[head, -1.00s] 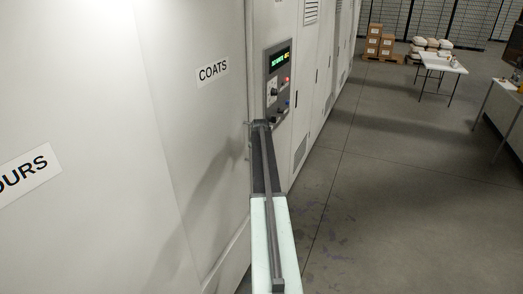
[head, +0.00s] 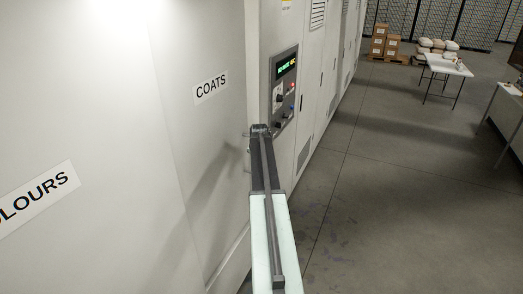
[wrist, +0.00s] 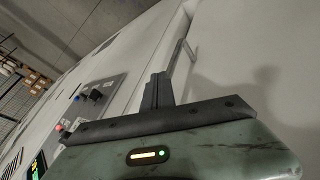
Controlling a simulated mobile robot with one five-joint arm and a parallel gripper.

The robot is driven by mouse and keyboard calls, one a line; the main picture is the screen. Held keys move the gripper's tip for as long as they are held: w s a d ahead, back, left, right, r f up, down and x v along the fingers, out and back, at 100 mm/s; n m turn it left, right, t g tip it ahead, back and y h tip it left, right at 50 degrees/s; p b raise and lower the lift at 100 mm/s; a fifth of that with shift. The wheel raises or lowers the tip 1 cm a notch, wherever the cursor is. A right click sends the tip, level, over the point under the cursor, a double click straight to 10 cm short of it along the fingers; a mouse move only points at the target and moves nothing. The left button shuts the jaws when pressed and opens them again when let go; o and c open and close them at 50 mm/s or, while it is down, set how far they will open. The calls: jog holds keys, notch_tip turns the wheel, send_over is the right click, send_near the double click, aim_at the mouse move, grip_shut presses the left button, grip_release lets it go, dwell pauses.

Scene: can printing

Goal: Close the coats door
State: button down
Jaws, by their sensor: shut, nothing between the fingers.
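The coats door (head: 205,140) is a pale panel with a "COATS" label, left of the arm in the head view. It also shows in the wrist view (wrist: 262,60), at the right. I cannot tell whether it is fully flush with its frame. A thin metal handle (wrist: 180,52) stands out near its edge in the wrist view. My gripper (wrist: 157,88) is shut and empty, with its fingers just below the handle in that picture. In the head view my gripper (head: 260,130) is by the door's right edge. Contact with the door or handle cannot be made out.
A control panel (head: 284,85) with a lit display and knobs is just right of the door. The "COLOURS" panel (head: 70,235) is at the left. Open grey floor (head: 400,200) lies to the right, with a white table (head: 448,66) and boxes (head: 380,42) farther back.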

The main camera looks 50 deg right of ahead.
notch_tip(320, 180, up, 18)
jog(key=d+n+t+h+b, duration=0.2)
jog(key=n+t+h+b, duration=0.2)
jog(key=t+h+b, duration=0.35)
jog(key=s+a+f+n+t+y+b, duration=0.3)
jog(key=a+f+n+t+y+b, duration=0.4)
jog(key=a+f+n+y+b, duration=0.45)
jog(key=s+d+f+n+g+h+b, duration=0.1)
jog(key=s+f+b, duration=0.2)
jog(key=f+b, duration=0.35)
jog(key=s+d+f+g+b, duration=0.1)
jog(key=s+f+b, duration=0.25)
jog(key=f, duration=0.55)
jog(key=w+d, duration=0.6)
jog(key=w, duration=0.4)
jog(key=shift+r+h, duration=0.35)
jog(key=shift+h, duration=0.05)
